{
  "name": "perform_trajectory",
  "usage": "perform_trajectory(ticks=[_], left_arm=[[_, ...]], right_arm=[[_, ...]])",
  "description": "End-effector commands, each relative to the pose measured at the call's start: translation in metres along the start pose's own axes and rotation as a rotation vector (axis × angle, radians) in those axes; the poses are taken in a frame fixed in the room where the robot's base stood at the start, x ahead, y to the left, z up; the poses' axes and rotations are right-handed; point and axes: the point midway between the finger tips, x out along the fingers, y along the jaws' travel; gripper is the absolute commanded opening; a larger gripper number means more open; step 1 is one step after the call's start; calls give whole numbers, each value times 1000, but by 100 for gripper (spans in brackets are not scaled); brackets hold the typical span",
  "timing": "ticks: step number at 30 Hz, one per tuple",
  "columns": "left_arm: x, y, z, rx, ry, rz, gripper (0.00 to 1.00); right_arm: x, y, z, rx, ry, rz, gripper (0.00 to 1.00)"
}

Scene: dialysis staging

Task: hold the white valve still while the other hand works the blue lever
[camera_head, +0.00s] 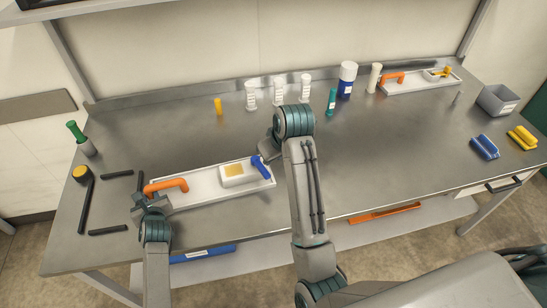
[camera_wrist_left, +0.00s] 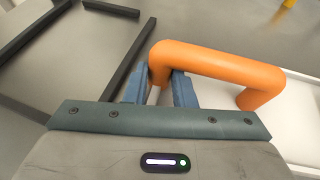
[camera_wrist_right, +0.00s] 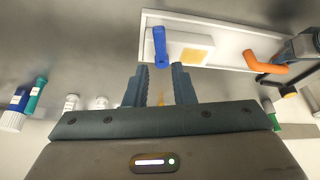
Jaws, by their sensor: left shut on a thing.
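The white valve body (camera_head: 233,181), with a yellow square on top, sits on a long white base plate (camera_head: 205,196) at the front left of the bench. The blue lever (camera_head: 260,167) is at the right end of the valve body. An orange handle (camera_head: 166,184) stands on the left end of the plate. My left gripper (camera_wrist_left: 160,82) is shut on the near leg of the orange handle (camera_wrist_left: 215,65). My right gripper (camera_wrist_right: 163,72) is open and empty, its fingers apart and pointing towards the blue lever (camera_wrist_right: 159,46), not touching it.
A second white plate (camera_head: 420,83) with an orange handle lies at the back right. Several white bottles (camera_head: 279,90) and a blue-labelled bottle (camera_head: 346,80) stand along the back. Black bars (camera_head: 86,205) and a green-topped bottle (camera_head: 80,138) are at left. A grey bin (camera_head: 496,100) is far right.

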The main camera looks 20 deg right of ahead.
Motion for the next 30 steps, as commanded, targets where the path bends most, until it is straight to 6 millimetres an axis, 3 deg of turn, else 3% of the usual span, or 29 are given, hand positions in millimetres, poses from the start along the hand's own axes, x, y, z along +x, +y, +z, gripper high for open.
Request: perform_trajectory(ticks=[1, 3, 8, 15, 24, 30], left_arm=[[0, 0, 0, 0, 0, 0, 0], [0, 0, 0, 0, 0, 0, 0], [0, 0, 0, 0, 0, 0, 0], [0, 0, 0, 0, 0, 0, 0], [0, 0, 0, 0, 0, 0, 0], [0, 0, 0, 0, 0, 0, 0]], right_arm=[[2, 2, 0, -5, 0, -4, 12], [7, 7, -1, -17, 2, -18, 0], [25, 27, -2, -58, 12, -98, 0], [43, 72, 3, -75, 23, -278, 0], [37, 117, 9, -25, 40, -449, 0], [38, 122, 9, -8, 46, -485, 0]])
